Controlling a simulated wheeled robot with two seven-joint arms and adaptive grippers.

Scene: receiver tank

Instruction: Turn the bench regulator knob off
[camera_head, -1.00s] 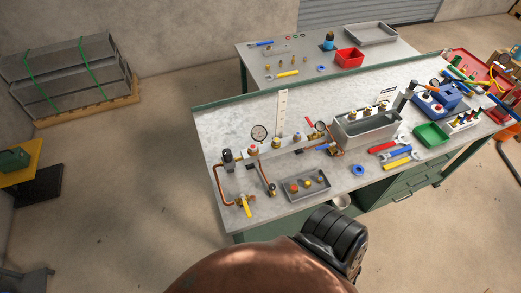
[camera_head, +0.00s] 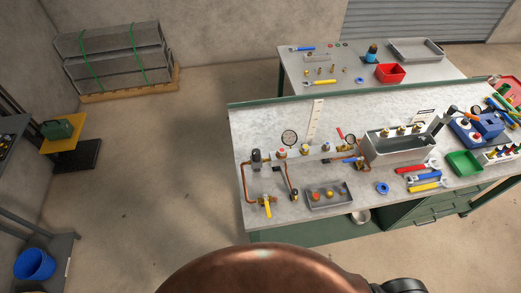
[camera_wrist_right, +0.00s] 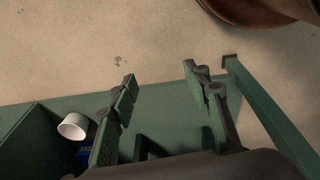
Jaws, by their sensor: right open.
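The bench (camera_head: 215,0) is not named by that point alone. The grey-topped bench carries a copper-piped gas line along its left part. A black knob-like part (camera_head: 256,155) stands upright at the line's left end; I cannot tell for sure that it is the regulator knob. My right gripper (camera_wrist_right: 158,75) is open and empty in the right wrist view, over the floor by the bench's green front. My left gripper is in neither view.
A small tray (camera_head: 330,205) with coloured fittings lies in front of the line. A grey tank (camera_head: 400,150), wrenches (camera_head: 425,178) and a green bin (camera_head: 464,163) are to the right. A white cup-like object (camera_wrist_right: 72,126) is by the green bench front. Floor at left is open.

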